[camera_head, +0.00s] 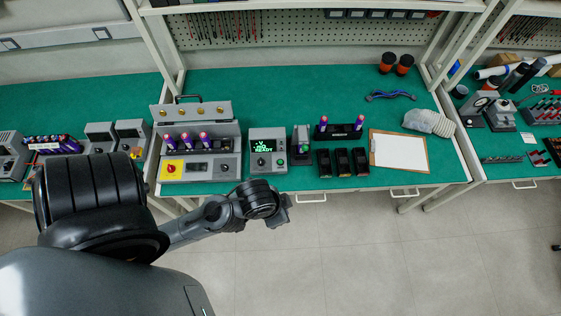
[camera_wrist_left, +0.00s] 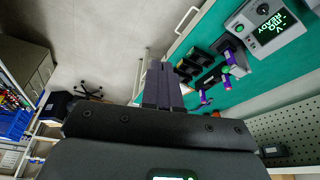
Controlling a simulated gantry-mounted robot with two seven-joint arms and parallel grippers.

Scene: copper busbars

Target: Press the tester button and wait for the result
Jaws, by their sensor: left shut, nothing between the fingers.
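The tester (camera_head: 267,172) is a grey box on the green bench, with a black display (camera_head: 266,146) of green text in which READY can be read. A small green button (camera_head: 281,162) is low on its right front. The tester also shows at the upper right of the left wrist view (camera_wrist_left: 240,37), with its display lit. My left gripper (camera_head: 286,208) is in front of the bench edge, below and apart from the tester. In the left wrist view its fingers (camera_wrist_left: 162,82) are together and empty. My right gripper is in neither view.
Left of the tester is an open grey fixture (camera_head: 226,131) with purple cells and a yellow panel (camera_head: 171,169) with a red knob. At right are a small press (camera_head: 301,144), black bins (camera_head: 342,162), a cell rack (camera_head: 340,131) and a clipboard (camera_head: 398,151). Floor in front is clear.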

